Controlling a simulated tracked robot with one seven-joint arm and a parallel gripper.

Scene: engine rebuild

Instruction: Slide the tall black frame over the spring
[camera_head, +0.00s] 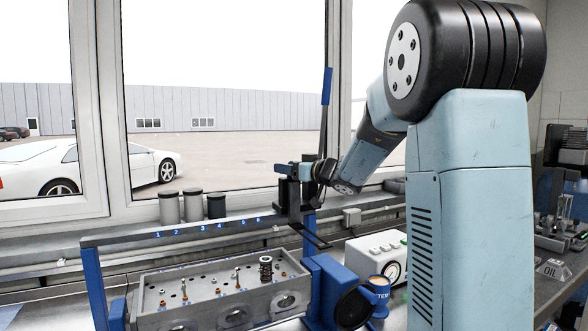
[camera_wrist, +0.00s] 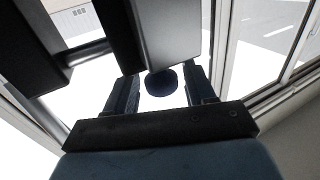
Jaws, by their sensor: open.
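The tall black frame (camera_head: 293,205) stands at the rack's right end, with a blue-gripped lever (camera_head: 326,88) rising from it. My gripper (camera_head: 298,172) is at the frame's upper part. In the wrist view my gripper (camera_wrist: 163,78) is open, with a dark blue round end (camera_wrist: 161,82) between its fingers; I cannot tell whether they touch it. Dark and grey blocks, seemingly the frame (camera_wrist: 165,35), fill the top of that view. The dark coil spring (camera_head: 266,268) stands upright on the grey cylinder head (camera_head: 205,308), apart from the frame, lower and to its left.
A numbered rail (camera_head: 140,243) on blue posts runs behind the cylinder head. Several small valve parts (camera_head: 238,278) stand on the head. Grey canisters (camera_head: 193,206) are by the window.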

